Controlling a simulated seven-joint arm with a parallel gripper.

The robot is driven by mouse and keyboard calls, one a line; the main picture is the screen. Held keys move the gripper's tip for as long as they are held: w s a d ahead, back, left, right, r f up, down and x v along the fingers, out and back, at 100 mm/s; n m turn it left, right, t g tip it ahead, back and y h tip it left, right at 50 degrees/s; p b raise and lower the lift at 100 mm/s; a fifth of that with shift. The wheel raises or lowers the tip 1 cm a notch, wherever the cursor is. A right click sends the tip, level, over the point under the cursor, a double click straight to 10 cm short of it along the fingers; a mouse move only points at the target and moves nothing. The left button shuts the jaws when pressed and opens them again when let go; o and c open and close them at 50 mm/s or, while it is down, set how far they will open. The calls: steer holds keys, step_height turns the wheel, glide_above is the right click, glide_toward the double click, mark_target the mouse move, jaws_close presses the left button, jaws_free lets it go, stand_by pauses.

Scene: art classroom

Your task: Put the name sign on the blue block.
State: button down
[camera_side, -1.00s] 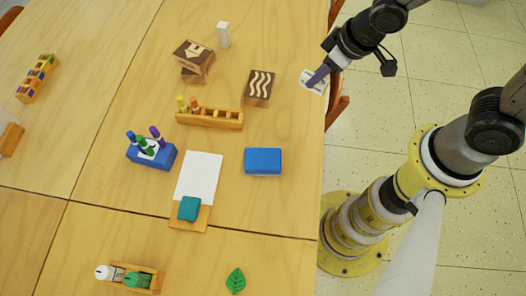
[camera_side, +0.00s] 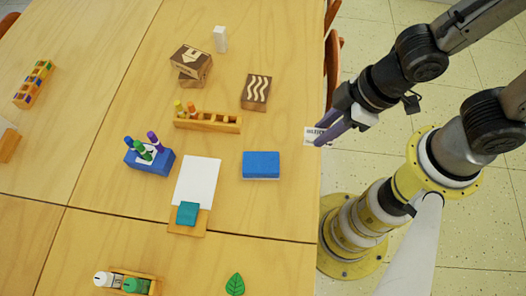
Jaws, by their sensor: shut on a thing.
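The blue block (camera_side: 261,165) lies flat on the wooden table, right of the white paper, with nothing on its top. My gripper (camera_side: 322,137) is at the table's right edge, above and to the right of the blue block. It is shut on the name sign (camera_side: 312,135), a small white card with dark lettering too small to read in full. The fingers hide part of the card. The sign is apart from the block.
A wooden holder with small bottles (camera_side: 207,121), a wavy-line stamp block (camera_side: 256,92) and stacked arrow blocks (camera_side: 191,63) stand farther back. A blue marker holder (camera_side: 150,159) and a clipboard with white paper (camera_side: 197,182) are left.

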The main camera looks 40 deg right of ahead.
steer(key=shift+w+a+f, duration=1.95)
steer(key=shift+a+f, duration=0.1)
steer(key=shift+f, duration=0.1)
steer(key=shift+w+a+f, duration=1.9)
steer(key=shift+a+f, duration=0.1)
steer(key=shift+f, duration=0.1)
steer(key=shift+w+a+f, duration=0.15)
steer(key=shift+f, duration=1.55)
steer(key=shift+f, duration=0.1)
steer(key=c, duration=0.7)
jaws_free()
steer(key=shift+o, duration=0.2)
steer(key=v, duration=1.2)
